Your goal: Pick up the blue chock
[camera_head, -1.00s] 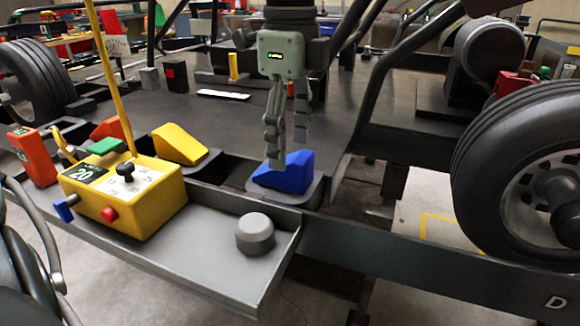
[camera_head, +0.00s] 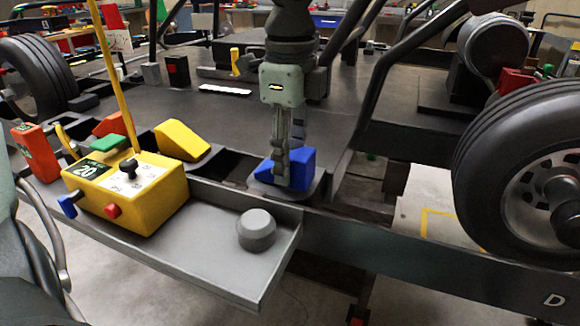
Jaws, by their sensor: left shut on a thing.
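The blue chock (camera_head: 301,168) is a wedge sitting in a dark holder (camera_head: 308,192) at the right end of a row along the rear of the grey tray. My left gripper (camera_head: 284,180) points straight down from above and is shut on the blue chock, its near finger in front of the wedge. The far finger is mostly hidden behind the chock and the near finger. My right gripper is not in the picture.
A yellow chock (camera_head: 182,140) and a red chock (camera_head: 109,124) sit to the left. A yellow control box (camera_head: 140,205) with an upright pole and a grey knob (camera_head: 256,230) are on the tray (camera_head: 215,262). A large tyre (camera_head: 510,170) stands at right.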

